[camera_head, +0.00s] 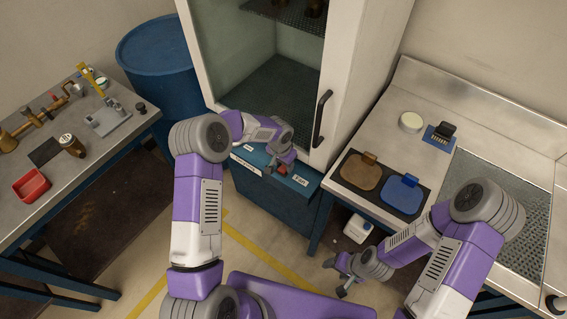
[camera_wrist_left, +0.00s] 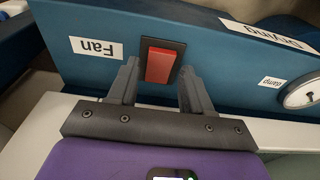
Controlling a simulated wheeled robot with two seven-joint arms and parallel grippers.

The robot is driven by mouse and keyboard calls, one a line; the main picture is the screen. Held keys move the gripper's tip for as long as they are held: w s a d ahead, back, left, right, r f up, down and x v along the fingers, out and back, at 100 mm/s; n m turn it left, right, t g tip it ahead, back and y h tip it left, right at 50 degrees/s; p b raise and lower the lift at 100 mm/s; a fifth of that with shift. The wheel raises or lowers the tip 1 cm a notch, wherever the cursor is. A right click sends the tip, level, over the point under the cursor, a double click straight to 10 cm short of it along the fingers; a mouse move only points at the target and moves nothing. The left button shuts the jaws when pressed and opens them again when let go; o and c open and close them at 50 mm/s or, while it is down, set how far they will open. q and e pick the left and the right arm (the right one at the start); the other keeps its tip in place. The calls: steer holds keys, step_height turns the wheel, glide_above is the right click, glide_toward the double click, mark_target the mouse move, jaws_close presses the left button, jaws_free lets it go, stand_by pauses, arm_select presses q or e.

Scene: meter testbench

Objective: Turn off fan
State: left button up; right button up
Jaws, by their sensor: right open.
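The fan switch is a red rocker in a black frame (camera_wrist_left: 160,63) on a blue panel (camera_wrist_left: 215,70), beside a white "Fan" label (camera_wrist_left: 96,48) that reads upside down in the left wrist view. Contact cannot be told. The rocker's position is unclear. My right gripper (camera_head: 336,277) is open and empty, low near the right bench.
A white cabinet door with a black handle (camera_head: 321,118) stands above the panel. A "Drying" label (camera_wrist_left: 268,36) and a round gauge (camera_wrist_left: 301,94) are near the switch. The left bench (camera_head: 100,150) holds fittings and a red tray (camera_head: 32,186). The right bench holds pads (camera_head: 400,194).

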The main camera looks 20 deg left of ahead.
mark_target(282, 170)
arm_select(q)
steer(key=shift+o, duration=0.4)
steer(key=shift+r, duration=0.1)
step_height(282, 170, up, 7)
steer(key=s+p, duration=0.1)
steer(key=shift+a+r, duration=0.15)
stand_by(0.4)
